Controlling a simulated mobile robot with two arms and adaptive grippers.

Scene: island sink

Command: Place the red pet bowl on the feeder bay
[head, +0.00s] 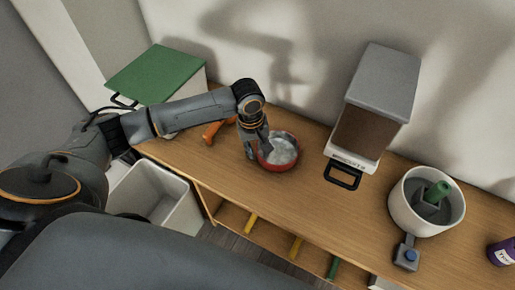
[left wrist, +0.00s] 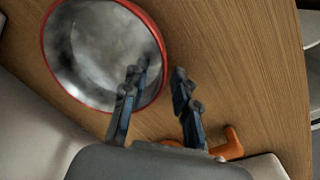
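The red pet bowl (head: 291,161) with a silvery inside stands upright on the wooden counter, left of centre. Its red rim also shows in the left wrist view (left wrist: 45,62). My left gripper (head: 259,151) is at the bowl's left side, pointing down. In the left wrist view its two fingers (left wrist: 157,92) are apart, one over the bowl's inside and the other outside the rim. Whether either finger touches the bowl cannot be told. No part is clearly recognisable as the feeder bay. My right gripper is not in view.
An orange object (head: 212,131) lies left of the bowl. A green-lidded box (head: 158,73) is at the back left. A grey-topped biscuit dispenser (head: 376,100) stands to the right, then a white round tub (head: 407,212). Coloured dividers (head: 294,249) mark the shelf below. A white bin (head: 160,195) stands left.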

